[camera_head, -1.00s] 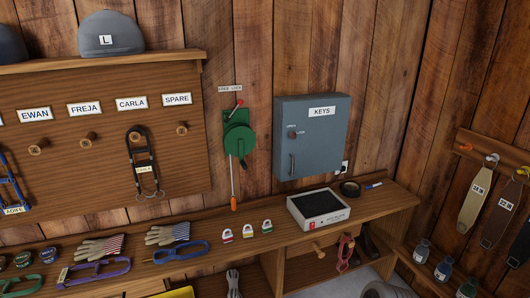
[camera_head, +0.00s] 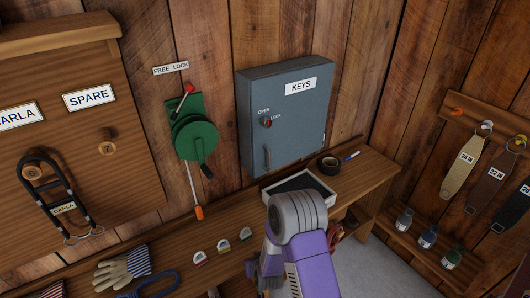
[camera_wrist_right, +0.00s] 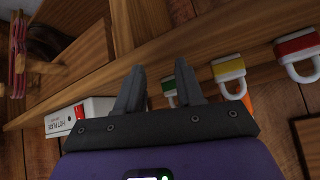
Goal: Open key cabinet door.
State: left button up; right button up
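The key cabinet (camera_head: 305,110) is a blue-grey metal box on the plank wall, labelled KEYS. Its door is shut. A red knob (camera_head: 266,122) sits between the words OPEN and LOCK on the door's left side, and a dark upright handle (camera_head: 267,157) is below it. My purple right arm rises from the bottom of the head view, below the cabinet; its gripper is hard to make out there. In the right wrist view my right gripper (camera_wrist_right: 158,85) is open, with nothing between its fingers. My left gripper is not in view.
A green crank device (camera_head: 194,140) hangs left of the cabinet. Straps (camera_head: 460,172) hang at right.

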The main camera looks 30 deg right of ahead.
jog(key=w+d+r+t+h, duration=0.2)
jog(key=w+d+r, duration=0.2)
jog(key=r, duration=0.4)
jog(key=w+d+r+t+h, duration=0.2)
jog(key=w+d+r+t, duration=0.15)
jog(key=r, duration=0.35)
jog(key=m+t+h+p, duration=0.1)
jog(key=m+t+h, duration=0.1)
jog(key=h, duration=0.1)
send_near(269, 158)
jog(key=x, duration=0.7)
jog(key=shift+w, duration=0.15)
jog(key=shift+w+d, duration=0.25)
jog(key=shift+w, duration=0.1)
grip_shut()
